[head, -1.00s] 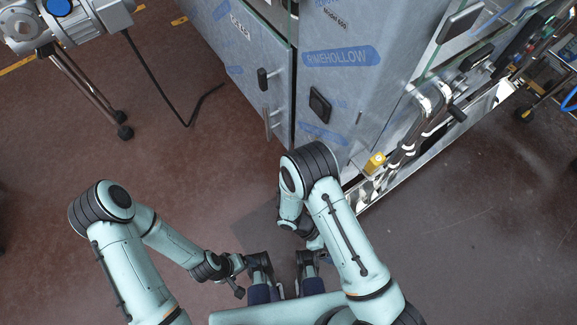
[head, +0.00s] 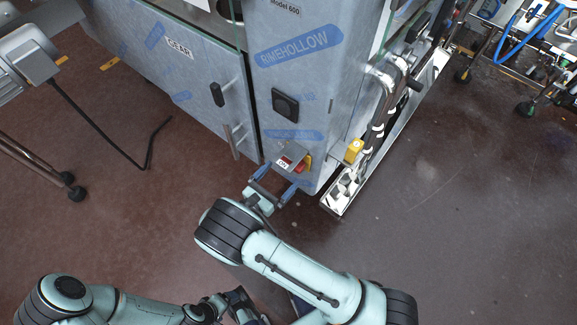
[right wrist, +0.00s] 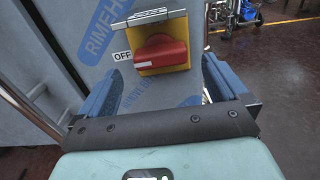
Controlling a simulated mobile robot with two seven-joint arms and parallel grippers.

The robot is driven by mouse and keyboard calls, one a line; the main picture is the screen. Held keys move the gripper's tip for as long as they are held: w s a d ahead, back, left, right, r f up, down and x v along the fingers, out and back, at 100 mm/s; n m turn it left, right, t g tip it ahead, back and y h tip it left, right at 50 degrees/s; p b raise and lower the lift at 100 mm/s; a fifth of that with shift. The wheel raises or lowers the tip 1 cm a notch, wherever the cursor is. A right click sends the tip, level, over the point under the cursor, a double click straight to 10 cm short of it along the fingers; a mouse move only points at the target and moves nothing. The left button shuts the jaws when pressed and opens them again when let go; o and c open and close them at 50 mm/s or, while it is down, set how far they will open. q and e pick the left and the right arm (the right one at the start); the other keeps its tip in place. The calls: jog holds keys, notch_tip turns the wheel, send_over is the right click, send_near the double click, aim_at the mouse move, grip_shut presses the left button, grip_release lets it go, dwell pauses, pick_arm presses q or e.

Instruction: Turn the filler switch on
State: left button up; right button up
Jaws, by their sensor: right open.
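The filler (head: 322,75) is a grey cabinet wrapped in blue-printed film. Its switch (head: 293,157) is low on the front, beside an OFF label. In the right wrist view the switch is a red knob (right wrist: 161,64) on a yellow plate (right wrist: 147,29). The knob lies crosswise, its white mark on the left toward the OFF label (right wrist: 122,56). My right gripper (head: 275,182) is open just in front of the switch, its blue fingers spread to either side and apart from the knob. My left gripper (head: 238,303) is low in the head view, its jaws unclear.
A yellow box (head: 354,150) and shiny pipes sit on the filler's right side, above a metal base rail (head: 340,198). A door handle (head: 232,142) is left of the switch.

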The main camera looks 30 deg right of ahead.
jog(key=x, duration=0.5)
jog(key=c, duration=0.9)
